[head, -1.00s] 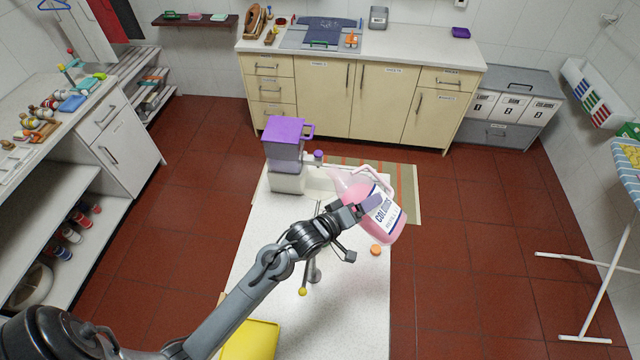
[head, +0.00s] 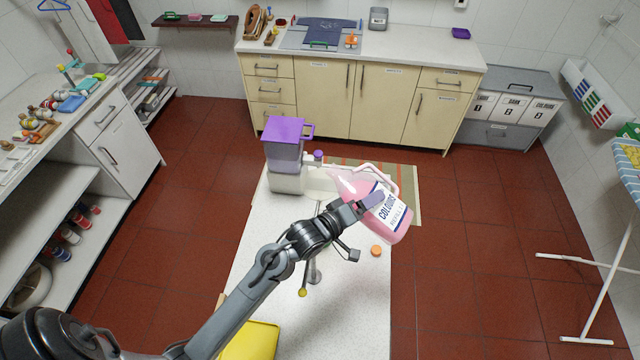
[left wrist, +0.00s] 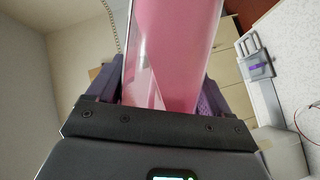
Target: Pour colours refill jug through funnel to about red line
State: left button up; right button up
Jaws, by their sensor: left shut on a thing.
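The colours refill jug (head: 388,212) is clear plastic with pink liquid and a white COLOURS label. My left gripper (head: 372,202) is shut on it and holds it tilted, its top toward the left, above the right edge of the white worktop. In the left wrist view the pink jug (left wrist: 172,50) fills the space between the fingers. Left of its neck stands a grey container with a purple lid (head: 286,130) and a small purple cap (head: 319,155). A pale shape between them is too unclear to name as the funnel. I cannot make out the red line. My right gripper is not in view.
The white worktop (head: 262,255) is mostly bare left of my arm. An orange cap (head: 376,250) lies near its right edge, and a yellow thing (head: 252,340) is at its front. A striped mat (head: 408,185) lies on the floor behind.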

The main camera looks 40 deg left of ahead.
aim_at(367, 194)
pick_arm(q)
jog(key=shift+d+r+n, duration=0.1)
jog(key=shift+r+n, duration=0.2)
jog(key=shift+r, duration=0.3)
jog(key=shift+d+r+n+t+b, duration=0.15)
jog(key=shift+r+n+t+b, duration=0.15)
jog(key=shift+r+t+b, duration=0.1)
jog(key=shift+r+p, duration=0.2)
jog(key=shift+p, duration=0.1)
jog(key=shift+a+r+n+t+h+p, duration=0.35)
jog(key=shift+r+n+p, duration=0.4)
jog(key=shift+p, duration=0.25)
jog(key=shift+r+n+p, duration=0.25)
jog(key=shift+r+p, duration=0.1)
jog(key=shift+p, duration=0.1)
jog(key=shift+r+n+p, duration=0.4)
jog(key=shift+r+p, duration=0.05)
jog(key=shift+p, duration=0.05)
dwell(0.4)
jog(key=shift+r+t+p, duration=0.25)
jog(key=shift+r+p, duration=0.05)
jog(key=shift+p, duration=0.1)
dwell(0.5)
jog(key=shift+a+r+n, duration=0.1)
jog(key=shift+r+n, duration=0.1)
jog(key=shift+n, duration=0.2)
dwell(0.3)
dwell(0.8)
